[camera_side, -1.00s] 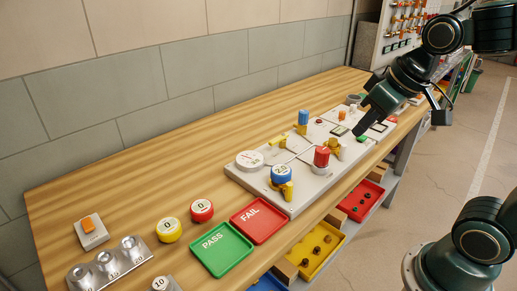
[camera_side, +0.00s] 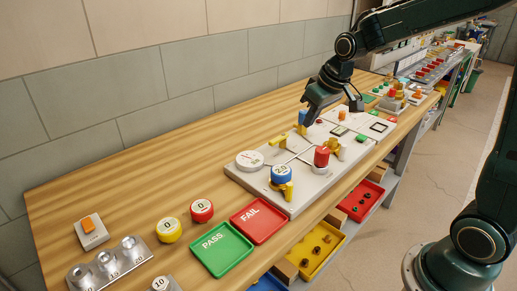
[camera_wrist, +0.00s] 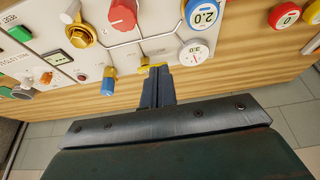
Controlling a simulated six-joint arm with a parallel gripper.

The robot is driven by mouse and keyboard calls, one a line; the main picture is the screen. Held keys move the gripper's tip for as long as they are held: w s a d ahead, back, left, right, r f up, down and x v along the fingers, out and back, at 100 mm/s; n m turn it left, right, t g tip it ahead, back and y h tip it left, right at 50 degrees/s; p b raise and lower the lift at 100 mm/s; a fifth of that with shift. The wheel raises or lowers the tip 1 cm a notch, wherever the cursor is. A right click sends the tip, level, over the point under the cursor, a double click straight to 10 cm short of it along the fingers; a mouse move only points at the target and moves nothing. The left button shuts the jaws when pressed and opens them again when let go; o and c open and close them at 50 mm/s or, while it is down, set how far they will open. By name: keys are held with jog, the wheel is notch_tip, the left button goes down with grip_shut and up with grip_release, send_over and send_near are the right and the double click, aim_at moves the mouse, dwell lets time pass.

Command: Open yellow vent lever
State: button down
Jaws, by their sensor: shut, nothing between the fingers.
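A small yellow lever (camera_wrist: 152,66) shows in the wrist view on the pale panel, between the white gauge and the blue-capped valve. Its middle is partly hidden by my fingertips. It also shows in the side view (camera_side: 278,141) near the panel's back edge. My gripper (camera_wrist: 158,72) is shut with nothing between its fingers, and its tips overlap the lever in the wrist view. I cannot tell whether they touch it. In the side view my gripper (camera_side: 307,123) points down over the panel's back edge, in front of the blue-capped valve.
The white panel (camera_side: 240,177) also carries a white gauge (camera_side: 250,160), a blue knob (camera_side: 281,173), a red knob (camera_side: 321,156), a brass-coloured valve (camera_wrist: 80,34) and the blue-capped valve (camera_wrist: 108,84). Green (camera_side: 222,250) and red (camera_side: 259,221) trays lie left. Bare wood lies behind the panel.

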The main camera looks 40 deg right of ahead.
aim_at(279, 138)
jog(key=shift+w+d+f, duration=0.3)
jog(key=shift+w+f, duration=0.25)
jog(key=shift+w, duration=0.05)
jog(key=shift+w+d+f, duration=0.3)
jog(key=shift+w+f, duration=0.2)
jog(key=shift+w, duration=0.05)
jog(key=shift+f, duration=0.1)
jog(key=x, duration=0.9)
jog(key=shift+w+f, duration=0.1)
jog(key=shift+f, duration=0.25)
jog(key=w, duration=0.2)
jog(key=shift+w, duration=1.05)
